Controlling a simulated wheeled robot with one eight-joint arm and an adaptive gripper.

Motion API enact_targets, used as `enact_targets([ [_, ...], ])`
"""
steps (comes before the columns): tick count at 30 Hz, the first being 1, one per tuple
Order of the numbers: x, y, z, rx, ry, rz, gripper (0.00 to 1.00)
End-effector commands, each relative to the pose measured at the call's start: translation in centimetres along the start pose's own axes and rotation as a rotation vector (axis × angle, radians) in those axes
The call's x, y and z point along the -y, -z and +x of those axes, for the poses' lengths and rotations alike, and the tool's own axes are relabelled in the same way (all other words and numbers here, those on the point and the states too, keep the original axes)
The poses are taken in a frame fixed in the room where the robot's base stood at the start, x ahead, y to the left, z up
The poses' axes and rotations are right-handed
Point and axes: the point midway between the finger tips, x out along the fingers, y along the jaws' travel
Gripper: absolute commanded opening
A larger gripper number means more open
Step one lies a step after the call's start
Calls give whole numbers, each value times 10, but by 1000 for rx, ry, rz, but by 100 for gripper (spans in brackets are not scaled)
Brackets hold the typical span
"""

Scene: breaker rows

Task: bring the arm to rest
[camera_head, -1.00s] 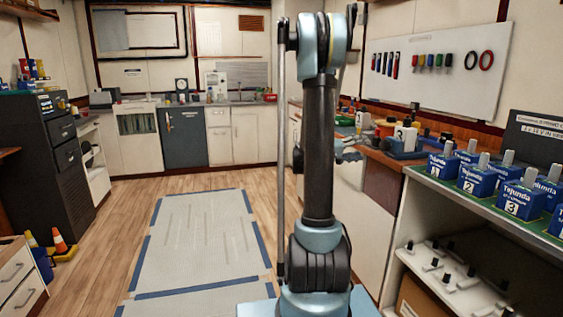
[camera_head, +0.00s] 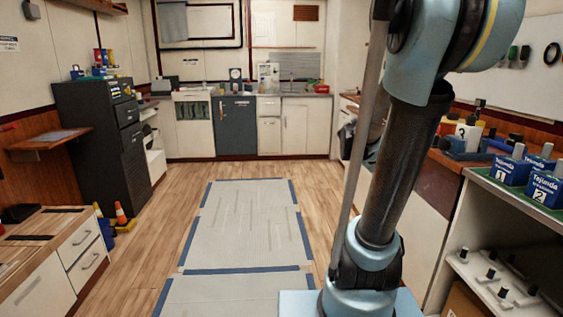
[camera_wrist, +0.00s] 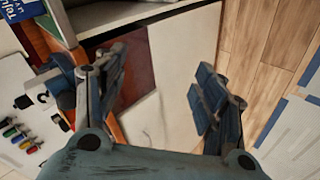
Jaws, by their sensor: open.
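My gripper (camera_wrist: 160,95) shows in the wrist view with its two fingers spread wide apart and nothing between them. Beyond the fingers are a white cabinet front and the wood floor, seen tilted. In the head view my arm rises at the right of the picture, its upper joint cut off by the top edge. The gripper itself is out of the head view.
Blue numbered breakers (camera_head: 513,172) stand on the green-topped shelf unit (camera_head: 510,197) at the right. A dark cabinet (camera_head: 100,140) and traffic cones (camera_head: 121,215) are at the left. The taped grey floor mat (camera_head: 250,222) ahead is clear.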

Motion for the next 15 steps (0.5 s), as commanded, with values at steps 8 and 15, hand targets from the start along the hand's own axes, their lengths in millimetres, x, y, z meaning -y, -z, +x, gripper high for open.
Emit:
enact_targets([
  [8,49,-64,-28,34,239,-39,64],
  [15,95,-117,-55,55,449,-77,64],
])
